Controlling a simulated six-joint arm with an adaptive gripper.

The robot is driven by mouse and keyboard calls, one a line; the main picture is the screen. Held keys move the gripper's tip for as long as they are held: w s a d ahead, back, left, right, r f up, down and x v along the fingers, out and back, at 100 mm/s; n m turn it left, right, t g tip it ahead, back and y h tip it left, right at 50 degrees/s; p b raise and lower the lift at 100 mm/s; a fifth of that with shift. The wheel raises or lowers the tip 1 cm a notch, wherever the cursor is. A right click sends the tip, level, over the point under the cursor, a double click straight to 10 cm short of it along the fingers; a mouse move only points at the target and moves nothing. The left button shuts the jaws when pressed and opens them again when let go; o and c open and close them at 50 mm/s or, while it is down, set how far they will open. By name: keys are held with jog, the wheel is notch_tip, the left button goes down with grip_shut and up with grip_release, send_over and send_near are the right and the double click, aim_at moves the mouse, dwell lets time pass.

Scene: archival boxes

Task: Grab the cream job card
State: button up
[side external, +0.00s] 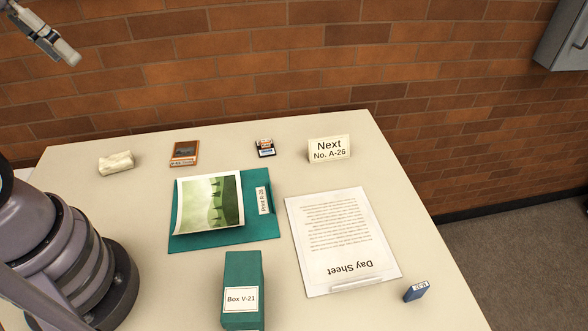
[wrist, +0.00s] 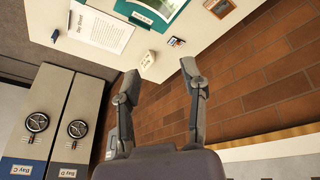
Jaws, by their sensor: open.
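The cream job card (side external: 329,149) stands upright near the back right of the table and reads "Next No. A-26". In the wrist view the card (wrist: 147,60) is small and distant, just beyond the fingertips in the picture. My gripper (side external: 72,58) is high at the upper left of the side view, well away from the card. In the wrist view my gripper (wrist: 160,73) has its two fingers spread apart with nothing between them.
The Day Sheet (side external: 340,240) lies in front of the card. A print on a teal folder (side external: 260,225), a teal box (side external: 242,290), small cartridges (side external: 265,148), a crumpled cream item (side external: 116,163) and a blue block (side external: 416,291) share the table. A brick wall (side external: 250,60) stands behind.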

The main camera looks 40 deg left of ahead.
aim_at(327, 140)
jog(key=w+d+f+n+g+h, duration=0.4)
jog(key=w+d+n+g+h, duration=0.15)
jog(key=w+d+h, duration=0.4)
jog(key=w+d+f+n+t+h, duration=0.1)
jog(key=w+d+f+n+h, duration=0.2)
jog(key=w, duration=0.4)
jog(key=w+d+f+n+t+h, duration=0.1)
jog(key=w+f+n+h, duration=0.1)
jog(key=w+f+n, duration=0.45)
jog(key=w+a+f+n+t+y, duration=0.1)
jog(key=w+a+f+n+t, duration=0.1)
jog(key=f, duration=0.6)
jog(key=w+a+f+n+t+y, duration=0.1)
jog(key=w+a+f+n+t, duration=0.1)
jog(key=w+f+n+t, duration=0.3)
jog(key=w+a+f+n+t+y, duration=0.1)
jog(key=w+a+f+n+t, duration=0.2)
jog(key=f, duration=0.8)
jog(key=shift+w+f+n+t, duration=0.1)
jog(key=shift+w+n+t, duration=0.15)
jog(key=shift+n+t, duration=0.85)
jog(key=x, duration=1.3)
jog(key=shift+w+f, duration=0.15)
jog(key=shift+w, duration=0.25)
jog(key=shift+c, duration=0.3)
grip_shut()
